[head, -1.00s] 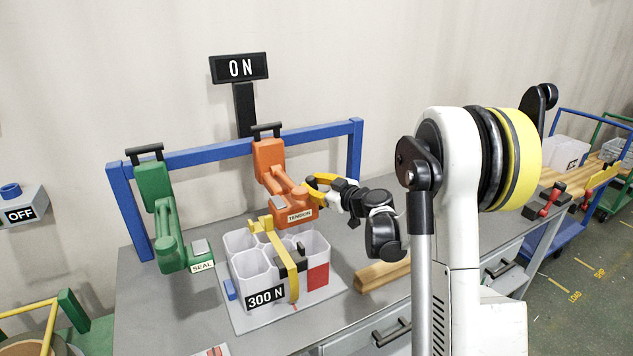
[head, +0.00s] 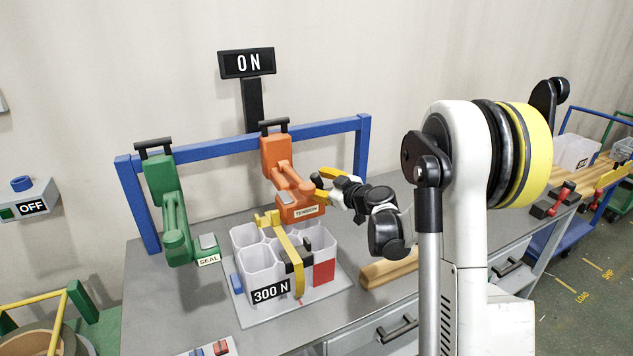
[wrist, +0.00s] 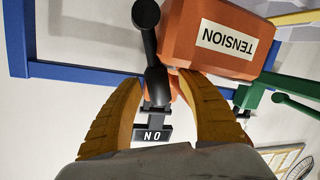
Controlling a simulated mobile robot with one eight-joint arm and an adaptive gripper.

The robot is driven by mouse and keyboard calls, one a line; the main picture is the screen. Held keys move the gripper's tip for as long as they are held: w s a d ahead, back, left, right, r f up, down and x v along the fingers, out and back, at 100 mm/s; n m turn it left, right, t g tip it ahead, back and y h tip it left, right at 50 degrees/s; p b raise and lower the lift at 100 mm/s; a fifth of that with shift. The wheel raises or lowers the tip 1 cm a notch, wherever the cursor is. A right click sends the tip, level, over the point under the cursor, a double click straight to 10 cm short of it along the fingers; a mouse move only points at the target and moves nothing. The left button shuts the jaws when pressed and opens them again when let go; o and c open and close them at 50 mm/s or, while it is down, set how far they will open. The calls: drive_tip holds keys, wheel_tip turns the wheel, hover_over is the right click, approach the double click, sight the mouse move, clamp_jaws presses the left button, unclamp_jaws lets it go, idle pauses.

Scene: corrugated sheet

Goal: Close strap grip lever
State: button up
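The orange TENSION tool (head: 281,170) hangs from the blue frame, its lower body near the strapped bundle. A black lever with a round knob sticks out at its side; the lever (wrist: 153,60) shows large in the wrist view. My gripper (head: 319,184) is at this lever, its yellow fingers apart. In the wrist view my gripper (wrist: 160,80) has one finger on each side of the lever's lower part, with narrow gaps seeming to remain; contact is unclear. A yellow strap (head: 291,255) with a black clip goes around the clear cell bundle (head: 256,262).
The green SEAL tool (head: 175,215) hangs at left on the blue frame (head: 222,148). An ON sign (head: 247,64) stands behind. A wooden block (head: 388,271) lies right of the bundle, on the grey bench (head: 190,300). An OFF box (head: 28,200) is at far left.

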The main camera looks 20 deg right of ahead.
drive_tip(key=shift+s, duration=0.1)
drive_tip(key=v, duration=1.2)
drive_tip(key=shift+r, duration=0.1)
drive_tip(key=s+a+m+g, duration=0.1)
drive_tip(key=s+a+g, duration=0.2)
drive_tip(key=s+a, duration=0.35)
drive_tip(key=s+a+m+g, duration=0.1)
drive_tip(key=s+a+g, duration=0.15)
drive_tip(key=a, duration=0.65)
drive_tip(key=s+a+f+m+g+h, duration=0.1)
drive_tip(key=s+m+h, duration=0.1)
drive_tip(key=s, duration=0.7)
drive_tip(key=s+a+f+m+g+h, duration=0.1)
drive_tip(key=s+m, duration=0.2)
drive_tip(key=s, duration=0.6)
drive_tip(key=shift+a+g+h, duration=0.25)
drive_tip(key=shift+g+h, duration=0.1)
drive_tip(key=shift+h, duration=0.05)
